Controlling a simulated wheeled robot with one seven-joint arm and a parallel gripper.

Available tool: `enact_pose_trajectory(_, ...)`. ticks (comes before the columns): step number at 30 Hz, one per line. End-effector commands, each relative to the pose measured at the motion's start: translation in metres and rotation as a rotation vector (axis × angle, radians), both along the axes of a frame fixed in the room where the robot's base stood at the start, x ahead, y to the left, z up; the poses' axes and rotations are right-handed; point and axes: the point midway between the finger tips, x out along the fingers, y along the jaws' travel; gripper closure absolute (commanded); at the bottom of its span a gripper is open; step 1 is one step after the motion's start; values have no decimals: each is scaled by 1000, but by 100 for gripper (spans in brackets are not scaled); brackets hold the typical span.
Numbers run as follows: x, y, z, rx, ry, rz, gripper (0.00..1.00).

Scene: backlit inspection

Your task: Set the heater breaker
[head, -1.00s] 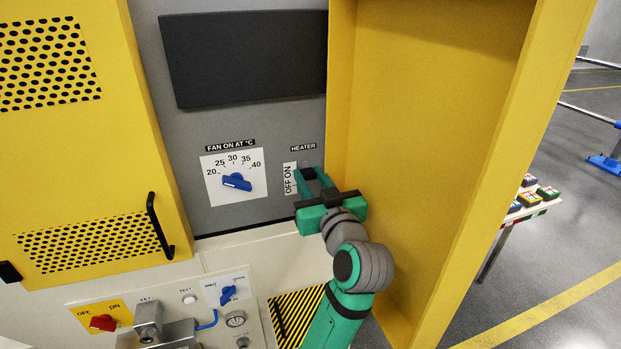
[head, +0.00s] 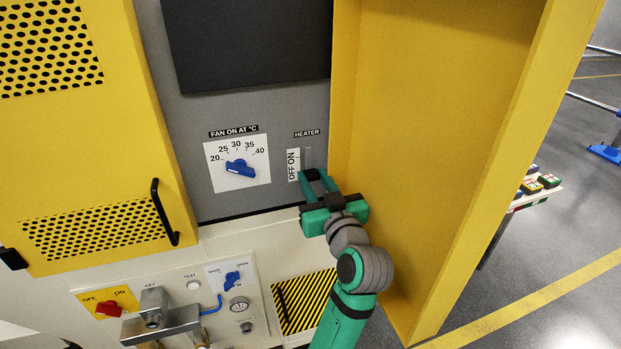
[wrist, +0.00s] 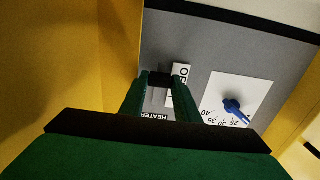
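The heater breaker (head: 308,158) is a narrow grey strip on the grey panel, under the HEATER label (head: 307,133). Its white OFF/ON plate (head: 293,165) is on its left, with ON at the top. My green gripper (head: 317,175) is in front of the breaker's lower part and hides it. Its two fingers are apart. In the wrist view my gripper (wrist: 160,80) has a dark patch between its fingertips, beside the OFF/ON plate (wrist: 181,72). I cannot tell whether this is the breaker's lever or whether a finger touches it.
The open yellow door (head: 420,150) stands close on the right of my arm. A blue fan dial (head: 240,168) is left of the breaker. Below are a red switch (head: 106,308), a blue switch (head: 232,278) and a striped plate (head: 303,300).

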Motion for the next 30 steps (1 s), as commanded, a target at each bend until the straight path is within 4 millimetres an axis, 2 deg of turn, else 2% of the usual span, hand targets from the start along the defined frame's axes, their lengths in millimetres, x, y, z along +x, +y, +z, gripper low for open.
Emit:
enact_pose_trajectory(1, 0, 0, -5, -2, 12, 2, 61)
enact_pose_trajectory(2, 0, 0, -5, -2, 11, 2, 53)
enact_pose_trajectory(14, -6, -1, -2, -1, 5, 1, 53)
enact_pose_trajectory(17, -17, -4, -3, -3, 7, 0, 53)
enact_pose_trajectory(24, -61, -15, -3, -2, 6, -1, 53)
enact_pose_trajectory(30, -91, -22, -3, -2, 8, 0, 53)
